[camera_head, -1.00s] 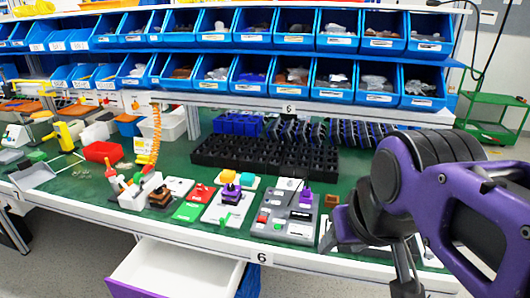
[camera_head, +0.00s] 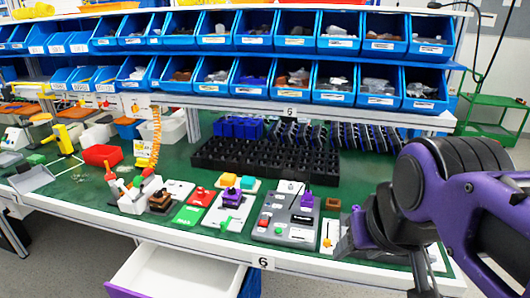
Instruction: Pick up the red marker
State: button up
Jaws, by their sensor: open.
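A white holder (camera_head: 132,201) stands on the green table at centre-left with several small tools upright in it. My gripper (camera_head: 382,268) is at the lower right over the front edge of the table, well to the right of the holder. It is open, with its fingers spread and nothing visible between them. Part of it is hidden by my own arm.
A grey switch box (camera_head: 287,228) and white, red and green plates lie between the holder and my gripper. A black grid tray (camera_head: 250,158) stands behind. Blue bins (camera_head: 270,75) fill the shelves above. An open white drawer (camera_head: 175,272) juts out below.

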aim_at(201, 194)
jog(key=j+z, duration=0.1)
jog(key=z, duration=0.65)
jog(key=j+z, duration=0.4)
jog(key=k+j+z, duration=0.2)
jog(key=z, duration=0.15)
jog(key=k+j+z, duration=0.2)
jog(key=j, duration=0.2)
jog(key=k+j+z, duration=0.35)
jog(key=k+j, duration=0.15)
jog(key=j, duration=0.15)
jog(key=k+j, duration=0.25)
jog(key=j+z, duration=0.05)
jog(key=j, duration=0.05)
